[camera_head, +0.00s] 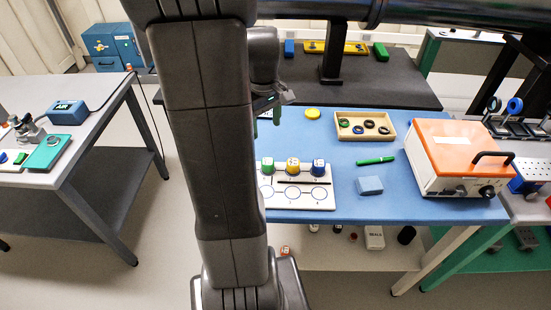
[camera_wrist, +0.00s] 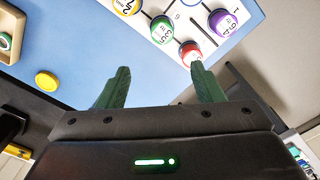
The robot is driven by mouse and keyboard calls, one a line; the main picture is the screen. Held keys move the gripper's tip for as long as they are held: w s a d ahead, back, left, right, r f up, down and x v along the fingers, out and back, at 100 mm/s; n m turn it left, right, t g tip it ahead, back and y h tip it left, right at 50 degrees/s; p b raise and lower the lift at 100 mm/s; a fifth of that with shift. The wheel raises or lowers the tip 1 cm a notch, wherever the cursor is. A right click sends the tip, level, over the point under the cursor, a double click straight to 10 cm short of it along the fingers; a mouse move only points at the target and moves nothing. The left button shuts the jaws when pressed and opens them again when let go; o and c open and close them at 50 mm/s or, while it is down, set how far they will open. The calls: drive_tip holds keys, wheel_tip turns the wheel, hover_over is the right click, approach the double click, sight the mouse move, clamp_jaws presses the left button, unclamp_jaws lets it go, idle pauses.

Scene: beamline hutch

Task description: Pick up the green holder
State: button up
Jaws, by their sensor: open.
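The green holder (camera_wrist: 162,29) is a short round piece with a numbered white top. It stands on a white board (camera_wrist: 183,7) in the wrist view, between a yellow holder (camera_wrist: 127,5) and a red one (camera_wrist: 190,52). In the head view a green holder (camera_head: 267,168) stands at the board's visible left end, beside my arm. My gripper (camera_wrist: 160,84) has green fingers spread apart with nothing between them. In the head view my gripper (camera_head: 268,110) is above the blue table, behind the board; my arm hides part of it.
A purple holder (camera_wrist: 222,23) is near the red one. On the blue table (camera_head: 345,205) are a yellow disc (camera_head: 312,113), a wooden tray (camera_head: 364,117) of rings, a green pen (camera_head: 376,160), a blue block (camera_head: 369,185) and an orange-topped box (camera_head: 460,147). My arm hides the board's left part.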

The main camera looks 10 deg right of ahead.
hover_over(268, 161)
drive_tip(key=w, duration=0.1)
wheel_tip(268, 161, down, 8)
drive_tip(key=shift+a+f, duration=0.15)
drive_tip(key=f, duration=0.2)
drive_tip(key=s+f+p, duration=0.1)
drive_tip(key=f, duration=0.1)
drive_tip(key=shift+f, duration=0.7)
drive_tip(key=c, duration=1.1)
drive_tip(key=shift+r, duration=0.15)
